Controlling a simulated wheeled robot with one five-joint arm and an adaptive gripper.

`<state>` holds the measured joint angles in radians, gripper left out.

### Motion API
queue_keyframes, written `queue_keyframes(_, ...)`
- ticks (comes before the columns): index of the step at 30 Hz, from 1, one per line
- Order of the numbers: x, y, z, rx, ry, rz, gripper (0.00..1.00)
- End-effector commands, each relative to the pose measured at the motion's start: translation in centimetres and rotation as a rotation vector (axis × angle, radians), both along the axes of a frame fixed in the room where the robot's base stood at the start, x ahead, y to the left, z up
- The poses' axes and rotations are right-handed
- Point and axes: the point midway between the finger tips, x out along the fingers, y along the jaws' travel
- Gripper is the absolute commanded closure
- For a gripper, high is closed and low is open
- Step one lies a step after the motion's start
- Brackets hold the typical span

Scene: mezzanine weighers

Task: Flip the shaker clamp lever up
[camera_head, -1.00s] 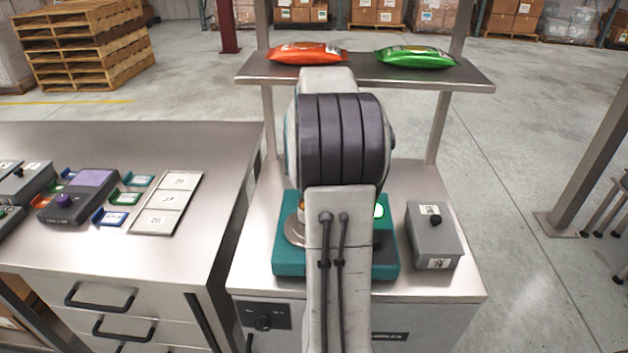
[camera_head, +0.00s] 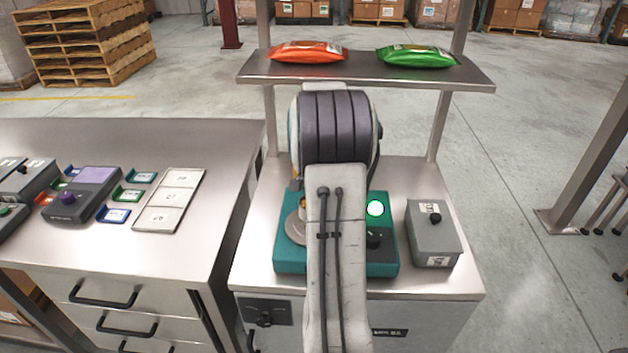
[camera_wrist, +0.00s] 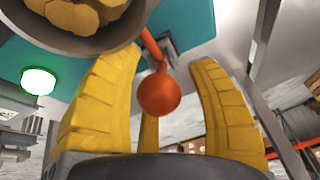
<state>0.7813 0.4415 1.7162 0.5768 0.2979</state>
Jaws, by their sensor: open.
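The teal shaker (camera_head: 290,262) sits on the steel bench, partly hidden behind my arm. Its lit green lamp (camera_head: 376,208) and a black knob (camera_head: 373,239) show to the right of the arm. In the wrist view, the clamp lever is an orange rod with a round orange ball end (camera_wrist: 160,93), fixed at a grey bracket by the teal housing (camera_wrist: 187,22). My gripper (camera_wrist: 168,62) is open, its yellow fingers on either side of the ball, with visible gaps. Contact with a third finger behind the ball cannot be told.
A round metal dish (camera_head: 294,228) is on the shaker's left side. A grey control box (camera_head: 433,235) stands to its right. A shelf (camera_head: 366,73) above the bench holds a red-orange bag (camera_head: 308,52) and a green bag (camera_head: 416,57). The left bench (camera_head: 215,150) holds several small devices.

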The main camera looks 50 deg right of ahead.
Motion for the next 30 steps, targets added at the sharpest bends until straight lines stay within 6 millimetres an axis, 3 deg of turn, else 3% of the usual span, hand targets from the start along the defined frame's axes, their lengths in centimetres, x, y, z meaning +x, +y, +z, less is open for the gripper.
queue_keyframes(2, 0.0, 0.0, 0.02, 0.0, 0.0, 0.0, 0.5)
queue_keyframes(18, 0.02, 0.0, 0.06, -0.001, 0.0, 0.0, 0.98)
queue_keyframes(30, 0.12, -0.02, 0.17, -0.001, -0.001, 0.001, 1.0)
